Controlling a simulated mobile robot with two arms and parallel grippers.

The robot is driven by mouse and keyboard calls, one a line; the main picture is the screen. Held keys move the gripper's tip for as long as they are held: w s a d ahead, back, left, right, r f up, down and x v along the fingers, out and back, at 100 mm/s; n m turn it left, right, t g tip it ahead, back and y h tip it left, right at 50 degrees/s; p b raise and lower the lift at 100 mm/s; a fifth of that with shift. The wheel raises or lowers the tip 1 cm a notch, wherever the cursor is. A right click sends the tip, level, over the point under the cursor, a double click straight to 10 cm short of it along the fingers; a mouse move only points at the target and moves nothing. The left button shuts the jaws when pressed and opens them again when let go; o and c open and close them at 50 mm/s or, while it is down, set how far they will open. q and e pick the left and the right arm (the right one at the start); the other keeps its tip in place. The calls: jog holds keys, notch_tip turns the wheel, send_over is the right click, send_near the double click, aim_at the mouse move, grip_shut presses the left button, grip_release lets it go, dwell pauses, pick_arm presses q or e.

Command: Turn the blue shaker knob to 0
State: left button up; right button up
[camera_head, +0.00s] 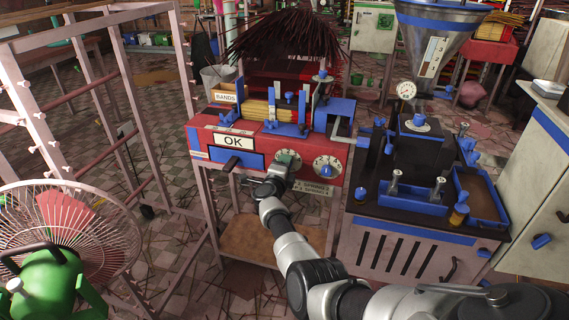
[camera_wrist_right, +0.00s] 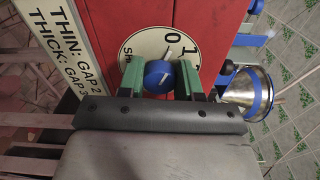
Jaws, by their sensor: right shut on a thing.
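The blue shaker knob (camera_wrist_right: 158,77) sits on a round cream dial (camera_wrist_right: 146,45) on the front of the red machine. The dial shows a 0, a 1 and partly hidden "SH" lettering. My right gripper (camera_wrist_right: 160,70) is shut on this knob, with one green finger on each side. A pale mark on the knob slants up and right, roughly toward the digits; I cannot tell exactly which one it meets. In the head view my right gripper (camera_head: 287,162) reaches the left of two dials and covers most of the knob. My left gripper is not in view.
A second dial with a blue knob (camera_head: 327,169) is just right of my gripper. A black-topped machine (camera_head: 365,208) stands close on the right, a green fan (camera_head: 50,270) at lower left.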

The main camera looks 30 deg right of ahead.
jog(key=shift+f+n, duration=0.1)
jog(key=shift+n, duration=0.4)
jog(key=o, duration=0.9)
jog(key=p+v, duration=0.7)
jog(key=v, duration=0.4)
jog(key=shift+w, duration=0.1)
